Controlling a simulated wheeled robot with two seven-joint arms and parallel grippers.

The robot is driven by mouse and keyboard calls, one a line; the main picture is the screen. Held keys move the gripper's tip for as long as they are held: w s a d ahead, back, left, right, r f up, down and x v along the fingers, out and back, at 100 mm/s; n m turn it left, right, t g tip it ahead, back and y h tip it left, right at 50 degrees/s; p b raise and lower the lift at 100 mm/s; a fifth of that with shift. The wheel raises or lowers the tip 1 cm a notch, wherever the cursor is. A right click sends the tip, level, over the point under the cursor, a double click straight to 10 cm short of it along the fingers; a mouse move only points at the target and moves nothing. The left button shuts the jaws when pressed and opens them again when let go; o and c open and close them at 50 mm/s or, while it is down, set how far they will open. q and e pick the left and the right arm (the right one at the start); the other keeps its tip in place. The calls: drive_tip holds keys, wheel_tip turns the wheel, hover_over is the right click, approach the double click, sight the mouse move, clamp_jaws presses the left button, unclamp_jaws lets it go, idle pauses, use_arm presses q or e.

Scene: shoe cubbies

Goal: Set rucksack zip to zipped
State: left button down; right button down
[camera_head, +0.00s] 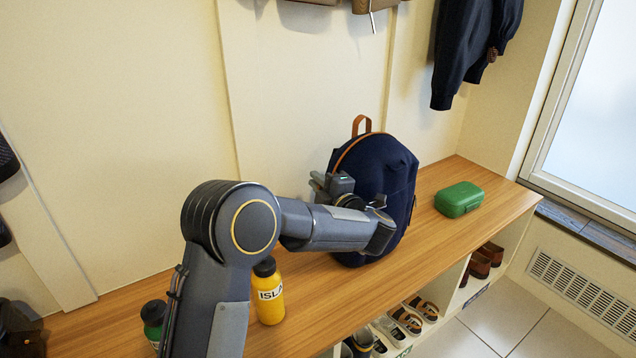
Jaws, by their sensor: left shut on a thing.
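A navy rucksack (398,180) with a tan top handle and a tan line along its upper left edge stands upright on the wooden bench against the wall. My left arm reaches across from the left, and my left gripper (328,184) is at the rucksack's left side. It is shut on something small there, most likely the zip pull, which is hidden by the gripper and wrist. The lower left part of the rucksack is hidden behind my arm. My right gripper is not in view.
A green box (459,199) lies on the bench (310,318) right of the rucksack. A yellow bottle (269,293) and a green bottle (154,322) stand by my arm. Shoes (406,318) fill cubbies below. Dark clothing (466,50) hangs above. The bench's right end is clear.

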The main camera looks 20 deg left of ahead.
use_arm(q)
drive_tip(key=r+m+p, duration=0.2)
drive_tip(key=p, duration=0.2)
drive_tip(key=w+d+r+m+p, duration=0.1)
drive_tip(key=r+p, duration=0.2)
drive_tip(key=p, duration=0.2)
drive_tip(key=w+d+r+m+p, duration=0.1)
drive_tip(key=r+m+p, duration=0.1)
drive_tip(key=p, duration=0.2)
drive_tip(key=shift+w+r+m+p, duration=0.2)
drive_tip(key=shift+w+m+p, duration=0.05)
drive_tip(key=shift+m+p, duration=0.05)
drive_tip(key=shift+w+d+r+m+p, duration=0.35)
drive_tip(key=shift+m+p, duration=0.25)
drive_tip(key=shift+p, duration=0.4)
drive_tip(key=shift+w+f, duration=0.1)
drive_tip(key=c, duration=1.5)
unclamp_jaws()
drive_tip(key=shift+o, duration=0.2)
drive_tip(key=v, duration=0.7)
drive_tip(key=shift+s+d+p, duration=0.25)
drive_tip(key=shift+p, duration=0.05)
